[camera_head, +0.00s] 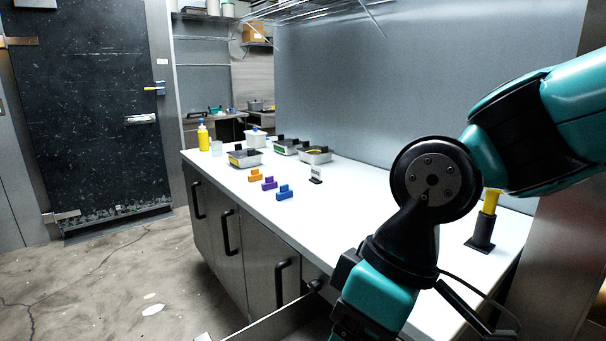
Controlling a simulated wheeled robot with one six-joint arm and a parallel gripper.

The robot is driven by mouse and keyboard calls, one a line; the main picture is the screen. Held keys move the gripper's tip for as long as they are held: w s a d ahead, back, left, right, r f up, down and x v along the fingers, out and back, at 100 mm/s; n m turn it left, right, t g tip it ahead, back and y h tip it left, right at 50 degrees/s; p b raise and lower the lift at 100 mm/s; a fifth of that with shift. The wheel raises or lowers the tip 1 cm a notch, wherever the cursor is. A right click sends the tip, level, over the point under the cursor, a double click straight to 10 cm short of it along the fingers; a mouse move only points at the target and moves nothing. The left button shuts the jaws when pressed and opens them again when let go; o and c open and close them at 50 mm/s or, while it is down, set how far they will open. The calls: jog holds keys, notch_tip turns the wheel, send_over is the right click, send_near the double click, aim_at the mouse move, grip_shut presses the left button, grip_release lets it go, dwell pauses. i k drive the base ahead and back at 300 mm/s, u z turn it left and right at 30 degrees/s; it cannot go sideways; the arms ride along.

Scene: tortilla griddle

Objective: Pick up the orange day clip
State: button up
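The orange day clip (255,176) sits on the white counter, the farthest back in a row of three small clips. A purple clip (269,184) is just in front of it, and a blue clip (285,193) is nearest to me. They look apart from each other. My teal and black arm fills the right side of the picture, well to the right of the clips. My gripper's fingertips cannot be made out, so its opening and anything in it are hidden.
Metal containers (316,156) stand behind the clips on the counter (350,222), with a small sign (316,174) in front. A yellow bottle (203,136) is at the far left end. A yellow-handled tool stands in a black holder (481,236) at right. An open drawer (283,323) juts out below.

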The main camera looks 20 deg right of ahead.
aim_at(255, 176)
jog(key=u, duration=2.35)
jog(key=i, duration=1.5)
jog(key=z, duration=1.85)
jog(key=i, duration=4.05)
